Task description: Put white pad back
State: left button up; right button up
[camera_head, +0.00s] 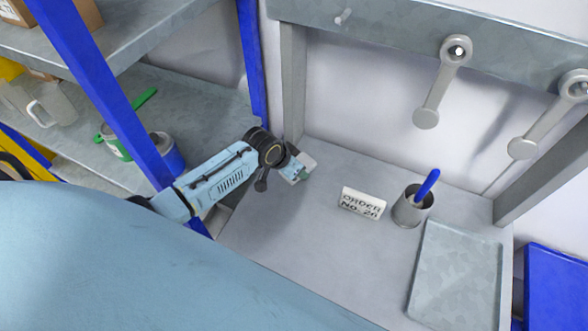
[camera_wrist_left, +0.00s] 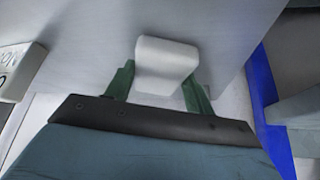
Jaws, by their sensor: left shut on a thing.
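The white pad (camera_wrist_left: 167,58) is a small rounded block held between the green fingertips of my left gripper (camera_wrist_left: 158,88) in the left wrist view. In the head view my left gripper (camera_head: 298,174) is over the back left of the grey bench, near the left post, with part of the pad (camera_head: 306,160) showing pale beside the fingers. I cannot tell whether the pad touches the bench. My right gripper is in neither view.
An "ORDER No. 26" card (camera_head: 361,203), a grey cup (camera_head: 411,207) with a blue pen and a flat tray (camera_head: 456,270) stand right on the bench (camera_head: 330,255). Two grey paddle-ended arms (camera_head: 437,90) hang from the rail; its left peg (camera_head: 343,17) is bare. A blue-posted shelf (camera_head: 100,85) stands left.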

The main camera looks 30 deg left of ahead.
pick_arm(q)
jog(key=shift+r, duration=0.1)
jog(key=shift+f, duration=0.2)
jog(key=o, duration=0.9)
jog(key=p+v, duration=0.1)
jog(key=v, duration=0.1)
jog(key=p+v, duration=0.1)
jog(key=p, duration=0.1)
jog(key=shift+r+p, duration=0.3)
jog(key=shift+r, duration=0.15)
jog(key=v, duration=0.8)
jog(key=shift+s+r, duration=0.2)
jog(key=shift+s, duration=0.05)
